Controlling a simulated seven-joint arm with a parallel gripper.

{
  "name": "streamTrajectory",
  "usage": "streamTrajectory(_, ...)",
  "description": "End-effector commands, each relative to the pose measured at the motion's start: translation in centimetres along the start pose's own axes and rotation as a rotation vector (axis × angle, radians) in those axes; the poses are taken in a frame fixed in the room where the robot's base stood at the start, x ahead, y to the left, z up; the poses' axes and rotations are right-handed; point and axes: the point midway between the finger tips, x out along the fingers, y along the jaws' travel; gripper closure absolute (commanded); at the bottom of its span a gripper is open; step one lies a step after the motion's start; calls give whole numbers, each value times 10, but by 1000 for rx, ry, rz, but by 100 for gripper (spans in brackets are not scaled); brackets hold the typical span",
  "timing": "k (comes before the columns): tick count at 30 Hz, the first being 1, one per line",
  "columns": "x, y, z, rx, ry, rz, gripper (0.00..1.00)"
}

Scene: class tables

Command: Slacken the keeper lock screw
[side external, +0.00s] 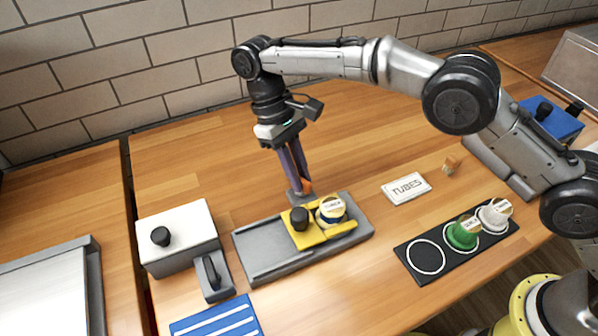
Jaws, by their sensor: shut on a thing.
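My gripper (303,190) points down at the back edge of the grey slide tray (262,262). Its fingers are shut on a small orange knob (306,187), which looks like the keeper lock screw. The fingers hide most of the knob. It sits by a small grey block at the tray's back edge. On the tray lies a yellow carriage (311,239) with a black knob (299,218) on top. A white round jar (331,210) with a labelled lid stands at its right end. The screw's thread cannot be seen.
A white box (180,230) with a black knob and a grey lever unit (214,276) stand left. A blue striped mat (217,318) lies in front. A black ringed rack (412,272) holds green and white jars at right. A "TUBES" sign (406,188) lies behind it.

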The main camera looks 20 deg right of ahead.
Motion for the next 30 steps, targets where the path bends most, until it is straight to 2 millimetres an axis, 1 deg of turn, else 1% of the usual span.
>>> streamTrajectory(1,-2,0,0,-23,6,10,100)
streamTrajectory(9,-3,-1,0,-100,6,43,100)
streamTrajectory(24,-3,-1,0,-116,7,48,100)
streamTrajectory(25,-3,-1,0,-116,7,48,82)
streamTrajectory(27,-3,-1,0,-116,7,48,69)
streamTrajectory(30,-2,-1,0,-116,5,48,54)
